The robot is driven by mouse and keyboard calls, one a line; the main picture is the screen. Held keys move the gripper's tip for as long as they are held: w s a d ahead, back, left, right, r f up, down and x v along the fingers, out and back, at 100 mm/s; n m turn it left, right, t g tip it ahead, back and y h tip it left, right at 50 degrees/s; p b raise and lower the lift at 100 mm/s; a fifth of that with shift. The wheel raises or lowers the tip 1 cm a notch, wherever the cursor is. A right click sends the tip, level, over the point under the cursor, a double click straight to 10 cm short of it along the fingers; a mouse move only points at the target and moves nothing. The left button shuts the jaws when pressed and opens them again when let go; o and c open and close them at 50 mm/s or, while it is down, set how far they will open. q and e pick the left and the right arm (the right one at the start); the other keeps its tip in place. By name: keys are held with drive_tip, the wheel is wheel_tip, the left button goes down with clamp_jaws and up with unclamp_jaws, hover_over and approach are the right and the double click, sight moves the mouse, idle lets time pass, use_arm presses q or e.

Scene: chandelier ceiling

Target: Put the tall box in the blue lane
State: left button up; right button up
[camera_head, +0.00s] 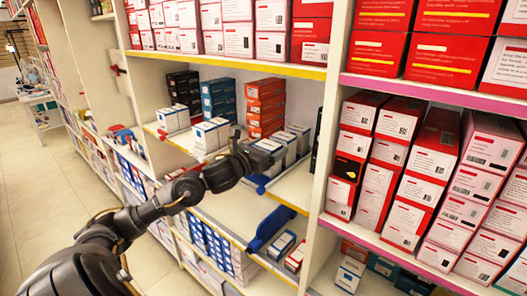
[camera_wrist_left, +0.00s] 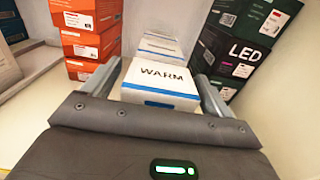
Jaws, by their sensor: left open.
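My left gripper (camera_head: 266,156) reaches into the middle shelf bay. In the left wrist view the gripper (camera_wrist_left: 155,82) is open, with one finger on each side of a white box with a blue stripe marked WARM (camera_wrist_left: 160,80). I cannot tell whether the fingers touch it. More white boxes (camera_wrist_left: 160,45) stand in a row behind it; the row also shows in the head view (camera_head: 299,134). Which one is the tall box is unclear. A blue divider (camera_head: 270,228) stands on the shelf below, and a blue piece (camera_head: 257,185) sits at the middle shelf's front edge.
Stacked orange boxes (camera_wrist_left: 88,30) stand left of the gripper and dark LED boxes (camera_wrist_left: 245,45) stand right. White boxes (camera_head: 210,133) stand at the shelf's front. A shelf upright (camera_head: 325,150) is to the right. The lower shelf (camera_head: 225,210) has bare room left of the blue divider.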

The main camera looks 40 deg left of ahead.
use_arm(q)
drive_tip(key=shift+s, duration=0.15)
drive_tip(key=s+b, duration=0.4)
drive_tip(key=s, duration=0.7)
drive_tip(key=shift+s, duration=0.35)
drive_tip(key=shift+d, duration=0.1)
